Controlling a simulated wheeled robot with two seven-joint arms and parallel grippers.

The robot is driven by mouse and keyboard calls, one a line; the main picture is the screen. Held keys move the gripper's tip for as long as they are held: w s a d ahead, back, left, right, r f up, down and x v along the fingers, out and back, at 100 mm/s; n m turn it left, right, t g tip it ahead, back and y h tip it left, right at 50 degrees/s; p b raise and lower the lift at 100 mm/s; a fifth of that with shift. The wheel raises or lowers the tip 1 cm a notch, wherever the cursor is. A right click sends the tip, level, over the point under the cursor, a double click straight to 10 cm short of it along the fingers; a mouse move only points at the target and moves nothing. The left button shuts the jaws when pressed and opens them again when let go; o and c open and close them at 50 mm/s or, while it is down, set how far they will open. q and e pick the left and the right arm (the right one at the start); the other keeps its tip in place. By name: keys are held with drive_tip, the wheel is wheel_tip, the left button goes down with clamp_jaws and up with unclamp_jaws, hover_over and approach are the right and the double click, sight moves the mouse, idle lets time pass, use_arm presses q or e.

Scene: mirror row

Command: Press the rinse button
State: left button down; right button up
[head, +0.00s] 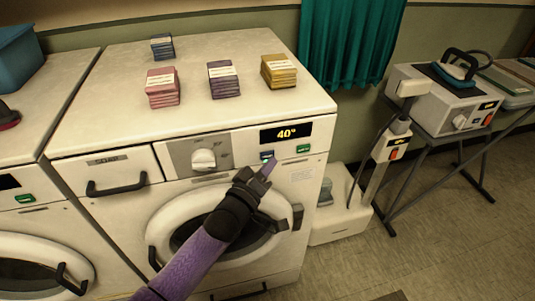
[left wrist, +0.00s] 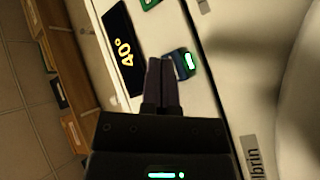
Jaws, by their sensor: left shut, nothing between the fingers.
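The washing machine's front panel has a dark blue button (head: 267,155) below the display and a green button (head: 303,148) to its right. Their labels are too small to read, so I cannot tell by text which is rinse. My left gripper (head: 269,166) is shut and empty, its fingertips just below the blue button. In the left wrist view the fingertips (left wrist: 161,64) overlap the edge of the blue button (left wrist: 184,63), which has a bright lit strip. I cannot tell whether they touch. The green button (left wrist: 148,3) is at that view's top edge. My right gripper is not in view.
The display (head: 286,133) reads 40°. A white knob (head: 204,159) and a soap drawer (head: 108,171) are to the left. Several coloured stacks, such as the pink one (head: 162,87), stand on top. The round door (head: 215,235) lies behind my left arm.

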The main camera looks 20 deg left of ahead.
use_arm(q)
drive_tip(key=s+d+p, duration=0.2)
drive_tip(key=s, duration=0.1)
drive_tip(key=s+d+p, duration=0.1)
drive_tip(key=s, duration=0.1)
drive_tip(key=shift+d, duration=0.15)
idle(0.3)
